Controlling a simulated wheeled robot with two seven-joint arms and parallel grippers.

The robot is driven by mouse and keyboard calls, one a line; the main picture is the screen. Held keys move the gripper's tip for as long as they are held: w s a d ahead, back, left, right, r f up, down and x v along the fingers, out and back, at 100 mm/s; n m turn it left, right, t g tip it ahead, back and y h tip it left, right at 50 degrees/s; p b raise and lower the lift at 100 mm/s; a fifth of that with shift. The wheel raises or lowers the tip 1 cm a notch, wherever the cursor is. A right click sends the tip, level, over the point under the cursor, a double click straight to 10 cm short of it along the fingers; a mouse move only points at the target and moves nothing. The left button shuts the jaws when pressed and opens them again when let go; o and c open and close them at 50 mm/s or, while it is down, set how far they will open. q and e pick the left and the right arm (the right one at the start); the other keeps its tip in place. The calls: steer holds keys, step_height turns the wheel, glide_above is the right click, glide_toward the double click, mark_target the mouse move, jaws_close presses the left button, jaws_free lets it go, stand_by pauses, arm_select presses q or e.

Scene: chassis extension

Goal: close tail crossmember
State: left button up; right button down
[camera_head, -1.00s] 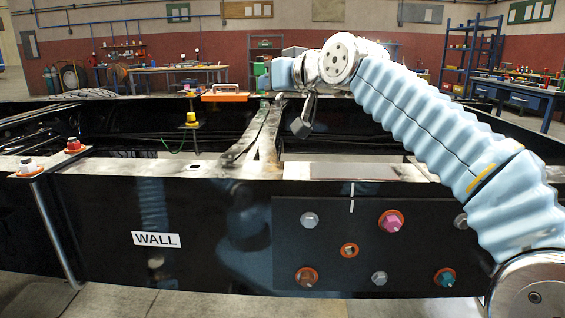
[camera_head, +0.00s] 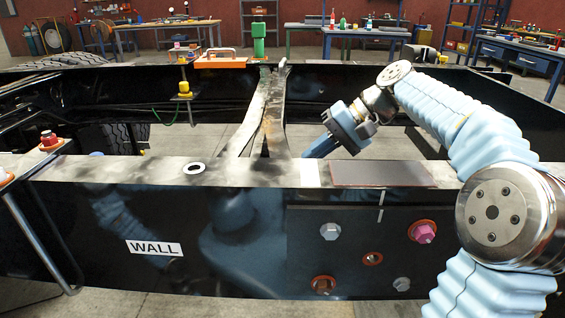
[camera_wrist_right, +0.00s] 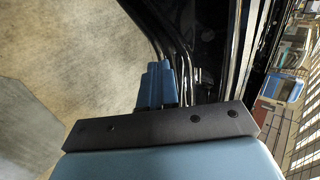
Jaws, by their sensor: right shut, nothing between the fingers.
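A worn grey metal crossmember (camera_head: 252,118) spans the inside of the black chassis, from the near rail (camera_head: 110,172) to the far rail. It has two bars that join near the far end. I cannot tell for sure that this is the tail crossmember. My right gripper (camera_head: 315,152) points down and left inside the frame, to the right of the crossmember and apart from it. Its tips are close behind the near rail, partly hidden. In the right wrist view its blue fingers (camera_wrist_right: 158,86) look shut and empty beside dark rails and thin pipes. My left gripper is out of view.
The near plate carries several bolts, one with a pink head (camera_head: 423,231). A dark flat pad (camera_head: 382,173) lies on the near rail. Open floor shows inside the frame.

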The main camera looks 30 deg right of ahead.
steer(key=w+a+f, duration=0.2)
steer(key=w+a, duration=0.1)
steer(key=a, duration=0.2)
steer(key=shift+w+a+f, duration=0.2)
steer(key=shift+w+a, duration=0.05)
steer(key=shift+a, duration=0.1)
